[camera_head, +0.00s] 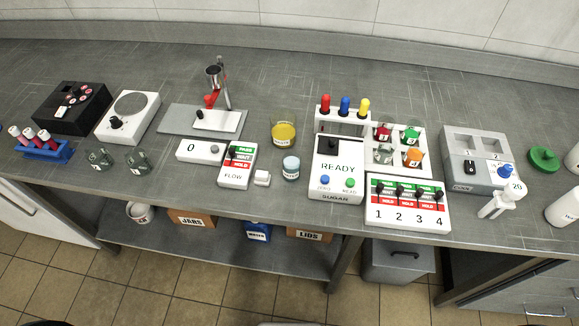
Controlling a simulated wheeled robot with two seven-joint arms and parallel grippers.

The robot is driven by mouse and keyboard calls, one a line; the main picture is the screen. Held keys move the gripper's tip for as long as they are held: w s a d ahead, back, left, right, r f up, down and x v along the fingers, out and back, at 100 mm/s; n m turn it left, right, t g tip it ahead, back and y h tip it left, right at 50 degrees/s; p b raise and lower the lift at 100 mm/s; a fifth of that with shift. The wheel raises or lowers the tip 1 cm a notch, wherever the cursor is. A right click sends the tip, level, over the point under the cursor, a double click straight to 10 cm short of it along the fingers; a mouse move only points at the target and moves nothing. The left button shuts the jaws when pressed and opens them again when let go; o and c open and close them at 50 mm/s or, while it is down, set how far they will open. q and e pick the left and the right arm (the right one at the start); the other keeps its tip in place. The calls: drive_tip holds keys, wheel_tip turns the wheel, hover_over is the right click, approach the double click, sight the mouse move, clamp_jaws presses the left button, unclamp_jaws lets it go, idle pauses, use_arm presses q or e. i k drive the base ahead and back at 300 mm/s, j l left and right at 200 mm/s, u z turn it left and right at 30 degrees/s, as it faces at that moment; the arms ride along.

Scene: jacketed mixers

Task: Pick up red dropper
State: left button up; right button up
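The red dropper (325,104) stands upright at the left end of a white rack behind the READY box. A blue dropper (345,105) stands beside it, and a yellow dropper (363,107) is at the right end. Only their coloured tops stand clear above the rack (342,124); their lower parts are mostly hidden. Neither of my grippers shows in the head view.
The white READY box (337,170) stands in front of the rack. A tray with small coloured jars (412,135) is to its right. A beaker of yellow liquid (284,133) is to the left. The counter behind the rack (350,75) is clear.

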sight(324, 110)
drive_tip(key=l+u, duration=0.3)
drive_tip(key=u, duration=0.15)
drive_tip(key=k+l+u, duration=0.15)
drive_tip(key=l+u, duration=0.15)
drive_tip(key=u, duration=0.2)
